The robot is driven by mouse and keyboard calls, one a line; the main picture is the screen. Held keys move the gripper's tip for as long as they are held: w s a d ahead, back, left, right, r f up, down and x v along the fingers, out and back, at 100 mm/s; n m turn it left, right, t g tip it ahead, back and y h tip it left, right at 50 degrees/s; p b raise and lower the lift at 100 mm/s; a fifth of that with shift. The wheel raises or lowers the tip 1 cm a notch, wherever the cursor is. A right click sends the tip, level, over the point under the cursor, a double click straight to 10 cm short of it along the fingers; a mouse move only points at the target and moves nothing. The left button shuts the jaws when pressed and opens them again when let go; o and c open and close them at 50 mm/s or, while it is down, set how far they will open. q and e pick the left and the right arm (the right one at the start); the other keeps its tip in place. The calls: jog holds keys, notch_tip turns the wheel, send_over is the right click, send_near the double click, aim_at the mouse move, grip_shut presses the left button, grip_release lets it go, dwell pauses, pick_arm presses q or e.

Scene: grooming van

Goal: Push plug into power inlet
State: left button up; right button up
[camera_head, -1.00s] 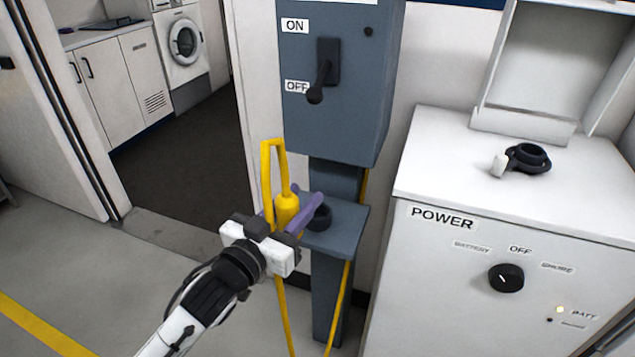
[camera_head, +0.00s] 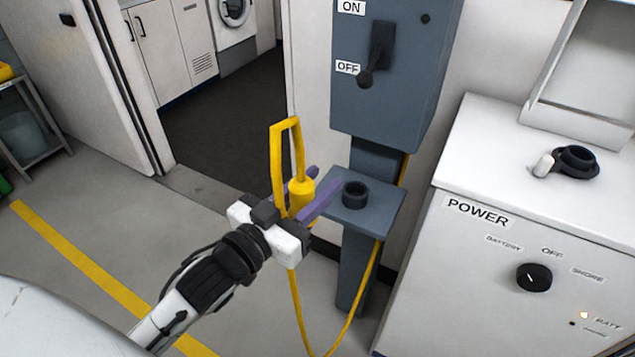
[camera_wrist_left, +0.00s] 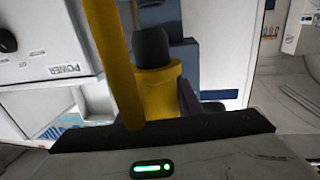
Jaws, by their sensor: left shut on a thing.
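My left gripper (camera_head: 325,178), with purple fingers, is shut on the yellow plug (camera_head: 301,191), to the left of the pedestal shelf. The yellow cord loops up above the plug and hangs below the gripper. In the left wrist view the plug (camera_wrist_left: 158,88) has a black end and sits between the fingers, with the cord in front. A black ring-shaped socket (camera_head: 354,194) stands empty on the shelf, apart from the plug. Another round black fitting with a white-tipped part (camera_head: 575,162) lies on top of the white cabinet; I cannot tell which is the inlet. My right gripper is out of view.
The grey pedestal (camera_head: 395,85) carries an ON/OFF lever (camera_head: 379,55), which points down to OFF. The white POWER cabinet (camera_head: 455,270) has a black knob (camera_head: 534,278) and stands to the right. Open floor lies left of the pedestal, towards the doorway.

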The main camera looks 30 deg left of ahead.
pick_arm(q)
jog(key=shift+r+p, duration=1.15)
jog(key=shift+r, duration=1.2)
